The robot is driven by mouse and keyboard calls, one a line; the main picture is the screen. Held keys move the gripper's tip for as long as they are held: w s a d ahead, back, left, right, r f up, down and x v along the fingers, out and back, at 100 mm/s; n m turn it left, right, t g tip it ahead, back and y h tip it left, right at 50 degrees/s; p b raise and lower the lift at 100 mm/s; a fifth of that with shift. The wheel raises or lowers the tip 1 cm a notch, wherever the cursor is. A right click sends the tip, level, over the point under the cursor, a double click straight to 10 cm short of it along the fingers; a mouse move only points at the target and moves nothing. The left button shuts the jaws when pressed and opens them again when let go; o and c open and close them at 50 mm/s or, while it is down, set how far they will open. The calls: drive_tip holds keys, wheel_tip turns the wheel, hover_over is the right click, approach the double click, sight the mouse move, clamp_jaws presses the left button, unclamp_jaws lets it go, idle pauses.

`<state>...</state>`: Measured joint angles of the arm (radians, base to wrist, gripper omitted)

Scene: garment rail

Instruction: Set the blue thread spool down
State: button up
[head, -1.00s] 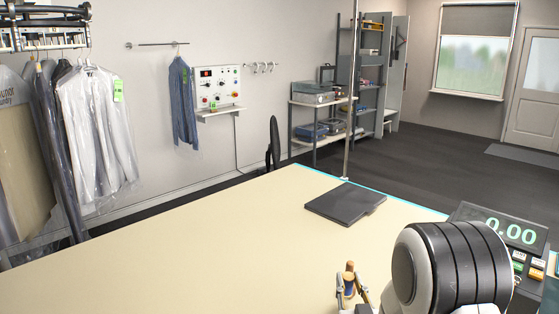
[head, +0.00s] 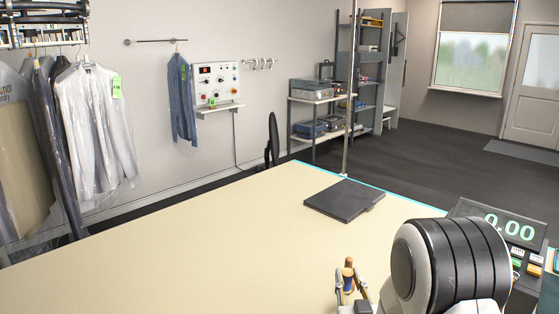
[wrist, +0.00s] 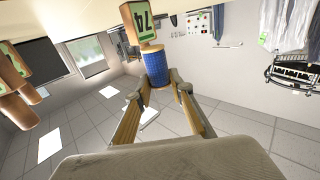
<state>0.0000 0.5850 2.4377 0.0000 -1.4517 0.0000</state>
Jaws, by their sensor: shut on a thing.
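The blue thread spool (wrist: 157,68) has tan ends and stands between the fingertips of my gripper (wrist: 160,80) in the wrist view, which shows the room upside down. My gripper is shut on it, one finger on each side. In the head view the spool (head: 348,277) is small and upright at the bottom, between the fingertips (head: 351,284), over the near part of the cream counter (head: 200,250). Whether its base touches the counter cannot be told.
Brown rounded pieces (wrist: 15,75) show at the wrist view's left. A dark flat pad (head: 345,200) and a 0.00 display (head: 510,227) are at the right. The counter's left is clear.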

sight(346, 275)
drive_tip(key=shift+d, duration=0.55)
drive_tip(key=r+n+y, duration=0.2)
drive_tip(key=y, duration=0.1)
drive_tip(key=w+r+n+g+y, duration=0.1)
drive_tip(key=r+n+y, duration=0.1)
drive_tip(key=r+y, duration=0.1)
drive_tip(key=shift+w+a, duration=0.1)
drive_tip(key=shift+w, duration=0.1)
drive_tip(key=shift+s+a+n+g+y, duration=0.35)
drive_tip(key=shift+a+n+y, duration=0.3)
drive_tip(key=shift+y, duration=0.25)
drive_tip(key=s+a+f+n+g+y, duration=0.1)
drive_tip(key=s+a+n+g+y, duration=0.2)
drive_tip(key=s+a+n+y, duration=0.1)
drive_tip(key=shift+a+g+y, duration=0.35)
drive_tip(key=shift+a+y, duration=0.25)
drive_tip(key=shift+a, duration=0.6)
